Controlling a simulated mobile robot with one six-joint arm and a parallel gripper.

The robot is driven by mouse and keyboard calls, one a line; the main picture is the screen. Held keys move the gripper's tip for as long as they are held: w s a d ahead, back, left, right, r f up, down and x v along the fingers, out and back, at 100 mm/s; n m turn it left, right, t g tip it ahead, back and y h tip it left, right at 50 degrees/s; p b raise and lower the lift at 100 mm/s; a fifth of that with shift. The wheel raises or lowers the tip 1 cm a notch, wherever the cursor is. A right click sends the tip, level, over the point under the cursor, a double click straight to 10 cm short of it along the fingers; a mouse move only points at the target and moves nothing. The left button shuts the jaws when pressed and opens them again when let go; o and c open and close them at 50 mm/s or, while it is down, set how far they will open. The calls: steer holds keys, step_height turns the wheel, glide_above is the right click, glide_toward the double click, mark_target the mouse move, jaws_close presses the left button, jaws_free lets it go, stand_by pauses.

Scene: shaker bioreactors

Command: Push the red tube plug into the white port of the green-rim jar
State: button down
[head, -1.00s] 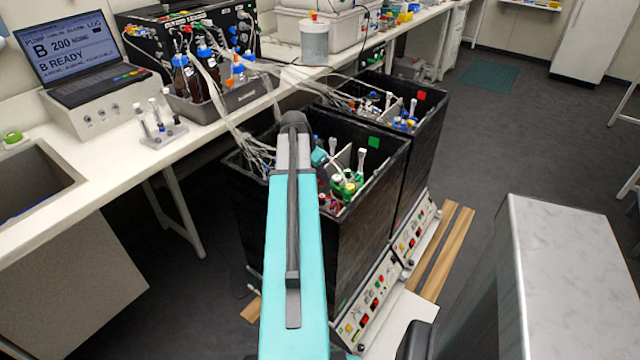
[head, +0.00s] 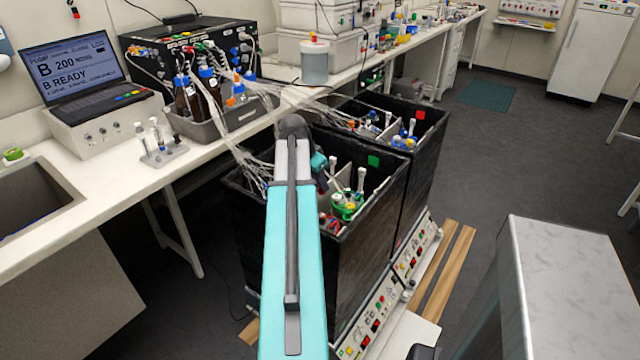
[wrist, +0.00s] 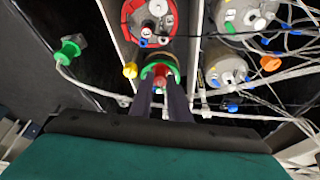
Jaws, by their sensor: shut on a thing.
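The green-rim jar (head: 345,208) stands in the nearer black box in the head view, just right of my arm. My gripper (wrist: 160,88) shows in the wrist view with its dark fingers closed on a small red piece, the red tube plug (wrist: 160,82). Right behind the plug is a green ring (wrist: 172,68); I cannot tell whether it is the jar's rim. I cannot make out the white port or whether the plug touches it.
The wrist view shows a red-rim jar (wrist: 128,12) above the plug, grey-topped jars (wrist: 228,68) to the right, a green fitting (wrist: 68,50) at left and many loose tubes. The box walls (head: 372,215) surround the work area. A long bench (head: 90,210) runs along the left.

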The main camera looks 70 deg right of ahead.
steer(key=w+a+r+n+p, duration=0.1)
steer(key=w+a+r, duration=0.1)
steer(key=w+r, duration=0.3)
steer(key=w+a+r+n+t, duration=0.1)
steer(key=w+a+r+n, duration=0.15)
steer(key=w+a, duration=1)
steer(key=w+a+r+n+t, duration=0.2)
steer(key=w+a+n, duration=0.2)
steer(key=w+a, duration=0.9)
steer(key=w+a+n+t, duration=0.1)
steer(key=w+a+n, duration=0.2)
steer(key=w+a, duration=0.45)
steer(key=w+a+n+t, duration=0.1)
steer(key=w+a+n, duration=0.3)
steer(key=a, duration=0.6)
steer(key=w+a+r+n+t+y+b, duration=0.1)
steer(key=a+n+y, duration=0.3)
steer(key=a, duration=1.7)
steer(key=shift+w+a+r+n+t, duration=0.4)
steer(key=shift+w+r+n, duration=0.15)
steer(key=shift+n, duration=2.2)
